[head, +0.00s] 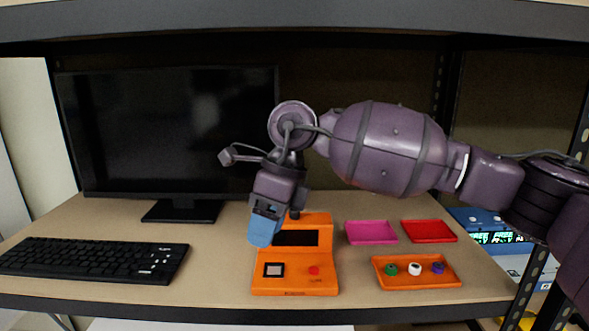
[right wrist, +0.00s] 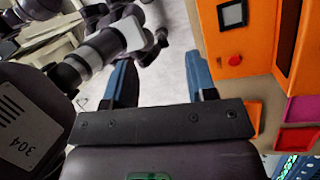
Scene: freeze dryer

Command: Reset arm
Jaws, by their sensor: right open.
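My right arm reaches in from the right across the head view. Its right gripper (head: 264,228) points down with blue fingers, in front of the upper left part of the orange freeze dryer (head: 325,262). In the right wrist view the two blue fingers of this gripper (right wrist: 162,82) stand apart with nothing between them. The orange freeze dryer (right wrist: 238,85) lies to their right, with its red button and small square screen showing. Whether the fingers touch it cannot be told from the head view. My left gripper does not show in the head view.
An orange tray (head: 416,282) holds green, white and purple pieces. A magenta tray (head: 370,232) and a red tray (head: 429,231) lie behind it. A monitor (head: 165,130) and black keyboard (head: 92,260) stand left. A shelf board (head: 300,18) runs overhead.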

